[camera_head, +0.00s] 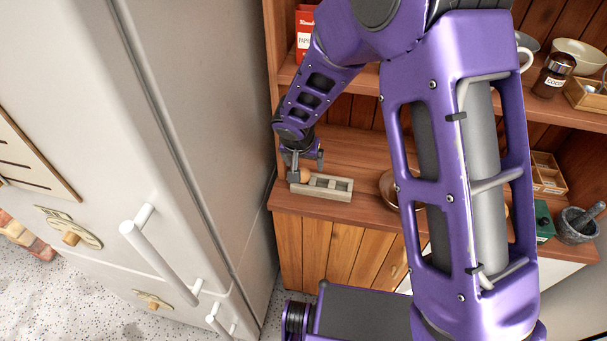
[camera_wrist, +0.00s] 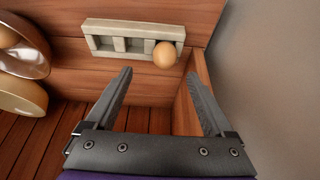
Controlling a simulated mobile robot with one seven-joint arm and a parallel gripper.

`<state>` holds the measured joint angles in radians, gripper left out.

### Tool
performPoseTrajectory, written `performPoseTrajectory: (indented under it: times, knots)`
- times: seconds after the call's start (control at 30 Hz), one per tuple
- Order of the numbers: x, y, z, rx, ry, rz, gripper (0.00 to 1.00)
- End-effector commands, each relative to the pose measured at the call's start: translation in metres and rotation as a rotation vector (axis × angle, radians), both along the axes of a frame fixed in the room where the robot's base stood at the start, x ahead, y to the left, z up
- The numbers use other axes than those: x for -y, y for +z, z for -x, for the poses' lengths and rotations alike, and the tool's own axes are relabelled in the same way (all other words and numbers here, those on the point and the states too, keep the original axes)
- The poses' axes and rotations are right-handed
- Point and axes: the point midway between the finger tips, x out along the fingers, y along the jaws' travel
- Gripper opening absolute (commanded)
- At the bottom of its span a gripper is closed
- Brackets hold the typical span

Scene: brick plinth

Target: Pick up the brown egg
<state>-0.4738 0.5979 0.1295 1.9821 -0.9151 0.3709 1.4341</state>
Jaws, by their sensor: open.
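The brown egg (camera_wrist: 165,55) sits at the right end of a pale grey holder with several square compartments (camera_wrist: 92,38) in the wrist view. In the head view the egg (camera_head: 305,175) shows partly beside my gripper, at the left end of the holder (camera_head: 338,195). My gripper (camera_wrist: 160,73) is open and empty. In the wrist view its fingertips point toward the egg, one on each side of its line, and the egg appears just beyond them. I cannot tell the exact gap.
A copper bowl (camera_wrist: 28,45) holds a rounded tan thing, with a golden bowl (camera_wrist: 22,97) close by. The wooden counter (camera_head: 345,150) is bare behind the holder. A white fridge (camera_head: 150,120) stands at left. A mortar (camera_head: 578,228) stands far right.

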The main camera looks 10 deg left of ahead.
Motion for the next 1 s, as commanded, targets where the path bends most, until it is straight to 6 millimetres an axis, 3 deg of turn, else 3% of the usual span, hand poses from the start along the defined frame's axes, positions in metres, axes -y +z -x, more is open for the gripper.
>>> performPoseTrajectory:
  times: [0.27, 0.57, 0.87, 0.9, 1.0]
  knots:
    - [-0.002, -0.02, -0.007, -0.001, 0.0, 0.0, 0.87]
    - [-0.007, -0.058, -0.019, -0.002, -0.001, 0.002, 0.87]
    - [-0.007, -0.064, -0.022, 0.0, 0.0, 0.0, 0.87]
    - [-0.007, -0.064, -0.022, 0.0, 0.0, 0.0, 0.85]
    - [-0.007, -0.064, -0.022, 0.0, -0.001, 0.0, 0.67]
